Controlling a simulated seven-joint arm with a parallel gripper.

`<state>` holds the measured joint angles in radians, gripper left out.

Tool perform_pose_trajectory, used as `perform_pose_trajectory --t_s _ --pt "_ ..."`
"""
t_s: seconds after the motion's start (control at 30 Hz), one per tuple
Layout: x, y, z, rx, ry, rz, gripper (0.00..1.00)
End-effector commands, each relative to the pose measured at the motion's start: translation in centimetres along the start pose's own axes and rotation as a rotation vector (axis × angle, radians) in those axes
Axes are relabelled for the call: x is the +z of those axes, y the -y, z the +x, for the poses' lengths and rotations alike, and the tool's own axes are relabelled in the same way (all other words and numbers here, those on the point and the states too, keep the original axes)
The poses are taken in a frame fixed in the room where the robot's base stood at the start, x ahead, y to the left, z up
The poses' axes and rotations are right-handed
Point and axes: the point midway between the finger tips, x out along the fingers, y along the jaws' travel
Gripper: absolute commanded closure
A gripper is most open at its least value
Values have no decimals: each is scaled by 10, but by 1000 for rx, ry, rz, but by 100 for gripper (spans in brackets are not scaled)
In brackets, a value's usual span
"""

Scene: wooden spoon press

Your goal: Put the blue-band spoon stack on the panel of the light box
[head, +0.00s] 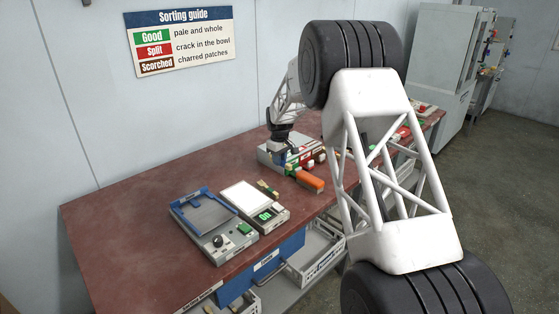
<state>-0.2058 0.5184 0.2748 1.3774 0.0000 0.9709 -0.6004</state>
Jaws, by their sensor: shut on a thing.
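My gripper (280,143) is low over the grey rack at the back of the table, seen small and from behind. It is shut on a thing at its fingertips. A blue patch (279,156) shows just under the fingers, which looks like the blue-band spoon stack; its outline is partly hidden and I cannot tell whether it is clear of the rack. The light box (276,222) stands nearer, left of the gripper, with a bare white panel (244,198) and a green lit display (264,215).
A grey device with a blue-framed tray (205,214) stands left of the light box. A small wooden piece (268,188) lies by the panel's right edge. The rack (267,157) holds red and white labelled pieces, with an orange block (309,181) in front. The table's left part (120,215) is clear.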

Motion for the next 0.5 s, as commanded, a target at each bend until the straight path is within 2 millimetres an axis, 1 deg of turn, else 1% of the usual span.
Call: perform_pose_trajectory --t_s 0.27,0.37,0.5 --pt "1 3 0 0 0 0 100" --pt "3 9 0 0 0 1 100" --pt "8 26 -1 -1 0 1 100"
